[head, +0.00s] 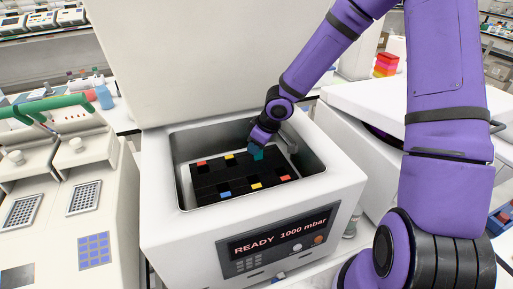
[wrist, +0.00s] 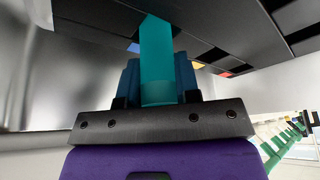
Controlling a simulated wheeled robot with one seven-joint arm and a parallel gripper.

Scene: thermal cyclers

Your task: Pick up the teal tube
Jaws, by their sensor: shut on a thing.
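The teal tube (wrist: 157,55) stands out between the fingers of my gripper (wrist: 158,85) in the wrist view. The gripper is shut on it. In the head view my gripper (head: 258,148) is inside the open chamber of the white machine, over the far right part of the black rack (head: 238,178).
The machine (head: 190,235) has a READY 1000 mbar display and a raised lid (head: 200,60) behind the chamber. Chamber walls surround the rack closely. Red, yellow and blue pieces sit in the rack. White instruments (head: 70,180) stand at the left; another white machine (head: 350,130) stands at the right.

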